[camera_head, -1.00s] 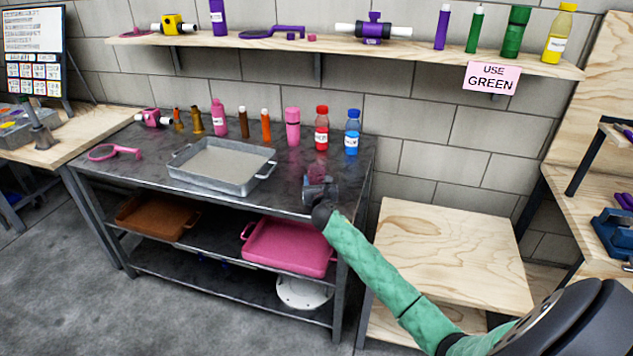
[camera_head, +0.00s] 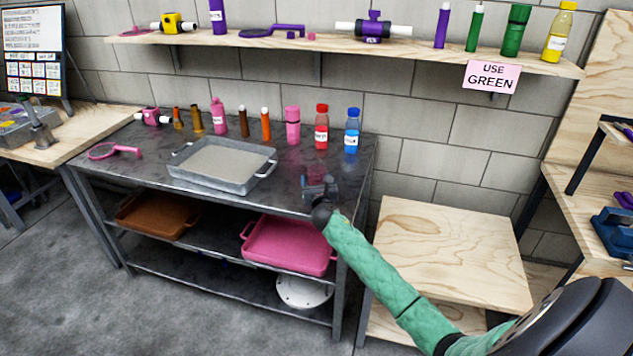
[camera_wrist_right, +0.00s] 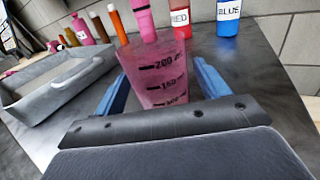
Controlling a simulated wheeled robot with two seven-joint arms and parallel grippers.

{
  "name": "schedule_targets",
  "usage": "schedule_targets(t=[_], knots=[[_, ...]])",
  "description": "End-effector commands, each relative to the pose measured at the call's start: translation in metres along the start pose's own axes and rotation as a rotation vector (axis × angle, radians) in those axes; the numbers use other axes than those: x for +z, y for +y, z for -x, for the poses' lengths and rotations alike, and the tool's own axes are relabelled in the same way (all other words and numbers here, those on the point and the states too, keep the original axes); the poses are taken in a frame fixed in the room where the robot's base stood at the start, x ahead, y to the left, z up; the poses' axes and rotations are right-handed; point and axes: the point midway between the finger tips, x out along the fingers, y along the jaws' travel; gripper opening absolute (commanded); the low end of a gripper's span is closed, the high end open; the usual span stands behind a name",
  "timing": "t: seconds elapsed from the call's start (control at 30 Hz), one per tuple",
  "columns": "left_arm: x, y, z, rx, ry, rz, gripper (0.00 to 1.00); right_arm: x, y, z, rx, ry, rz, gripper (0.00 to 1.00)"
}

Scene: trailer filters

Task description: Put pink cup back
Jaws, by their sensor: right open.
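A translucent pink measuring cup (camera_wrist_right: 158,72) with black volume marks stands upright on the dark metal table in the right wrist view. The blue fingers of my right gripper (camera_wrist_right: 161,88) are open, one on each side of the cup, with small gaps showing. In the head view my right gripper (camera_head: 319,188) is low over the table's front right part, and the cup is hardly distinguishable there. My left gripper is out of view.
Behind the cup stand a pink lidded container (camera_head: 292,126), a red bottle (camera_head: 321,128) and a blue bottle (camera_head: 352,132). A grey tray (camera_head: 215,182) lies to the left. A wooden shelf (camera_head: 420,48) with purple and green items and a "USE GREEN" sign (camera_head: 491,77) is above.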

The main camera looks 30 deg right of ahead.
Motion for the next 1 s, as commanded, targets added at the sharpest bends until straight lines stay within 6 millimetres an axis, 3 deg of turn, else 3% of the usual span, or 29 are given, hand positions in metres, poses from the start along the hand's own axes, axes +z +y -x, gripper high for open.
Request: schedule_targets(t=[0.17, 0.47, 0.7, 1.0], knots=[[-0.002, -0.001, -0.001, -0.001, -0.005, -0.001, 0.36, -0.002, 0.0, 0.022, 0.001, 0.0, 0.001, 0.74], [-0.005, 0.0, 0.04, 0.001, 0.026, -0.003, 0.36, -0.002, 0.0, 0.077, 0.002, 0.0, 0.002, 0.74], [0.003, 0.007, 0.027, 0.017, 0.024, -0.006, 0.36, -0.001, 0.0, 0.109, 0.0, 0.0, 0.0, 0.74], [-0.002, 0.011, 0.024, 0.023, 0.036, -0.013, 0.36, 0.001, 0.0, 0.12, 0.0, -0.001, 0.0, 0.74]])
